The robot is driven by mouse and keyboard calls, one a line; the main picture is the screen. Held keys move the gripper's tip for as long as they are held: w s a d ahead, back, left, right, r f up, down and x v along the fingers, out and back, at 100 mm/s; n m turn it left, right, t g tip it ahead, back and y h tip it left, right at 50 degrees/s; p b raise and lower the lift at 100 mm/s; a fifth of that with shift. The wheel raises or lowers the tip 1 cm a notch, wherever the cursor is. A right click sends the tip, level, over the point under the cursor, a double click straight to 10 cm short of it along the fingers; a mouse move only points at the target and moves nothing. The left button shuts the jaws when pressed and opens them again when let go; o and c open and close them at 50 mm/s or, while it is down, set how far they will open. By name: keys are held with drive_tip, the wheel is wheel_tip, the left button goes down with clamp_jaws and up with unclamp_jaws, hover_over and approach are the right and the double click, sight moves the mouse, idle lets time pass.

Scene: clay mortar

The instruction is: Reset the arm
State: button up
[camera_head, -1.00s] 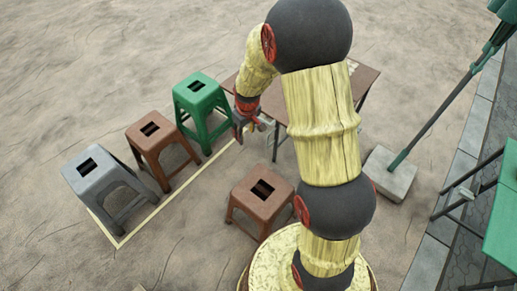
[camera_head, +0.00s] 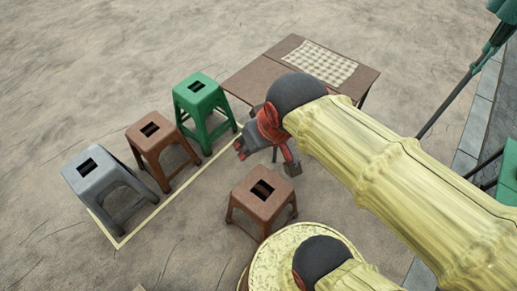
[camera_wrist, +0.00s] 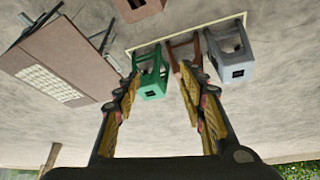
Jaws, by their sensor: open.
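My gripper (camera_head: 267,158) is in the middle of the head view, with its fingers apart and nothing between them. It hangs in front of the brown table and above and behind the near brown stool, touching neither as far as I can see. In the wrist view my gripper (camera_wrist: 165,102) shows two spread fingers, with the ground and stools beyond them upside down. My arm's thick yellow link crosses the right side of the head view and hides part of the ground there.
A grey stool (camera_head: 93,178), a brown stool (camera_head: 150,131) and a green stool (camera_head: 197,89) stand along a pale ground line (camera_head: 150,216). Another brown stool (camera_head: 261,203) stands nearer. A brown table (camera_head: 258,77) with a checked cloth (camera_head: 318,62) stands behind. Open ground lies left.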

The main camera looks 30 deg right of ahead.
drive_tip(key=s, duration=0.2)
drive_tip(key=shift+s+a+r, duration=0.2)
drive_tip(key=shift+s+r, duration=0.05)
drive_tip(key=shift+s, duration=0.05)
